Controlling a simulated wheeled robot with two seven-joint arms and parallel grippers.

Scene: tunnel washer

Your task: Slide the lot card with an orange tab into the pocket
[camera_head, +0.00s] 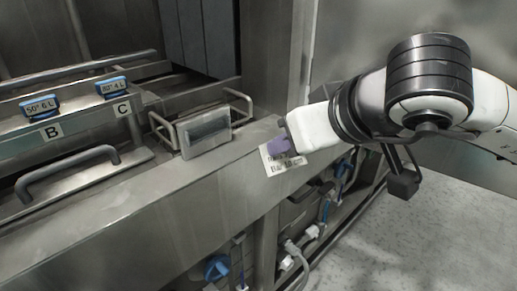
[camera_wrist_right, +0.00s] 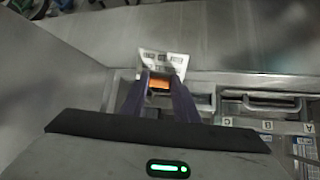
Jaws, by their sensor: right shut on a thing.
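The lot card (camera_head: 284,164) is a white card with dark print, held at the edge of the metal ledge. My right gripper (camera_head: 282,147), with purple fingers, is shut on it. In the right wrist view the card (camera_wrist_right: 162,62) stands out beyond the fingertips (camera_wrist_right: 160,82), and its orange tab (camera_wrist_right: 160,86) shows between the fingers. The tab is hidden in the head view. The pocket appears to be the grey framed holder (camera_head: 205,131) on the ledge, left of the card and apart from it. My left gripper is not in view.
Wire loops (camera_head: 160,130) flank the holder. Hoses and a blue valve (camera_head: 217,267) lie below the ledge (camera_head: 150,205). The ledge between card and holder looks clear.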

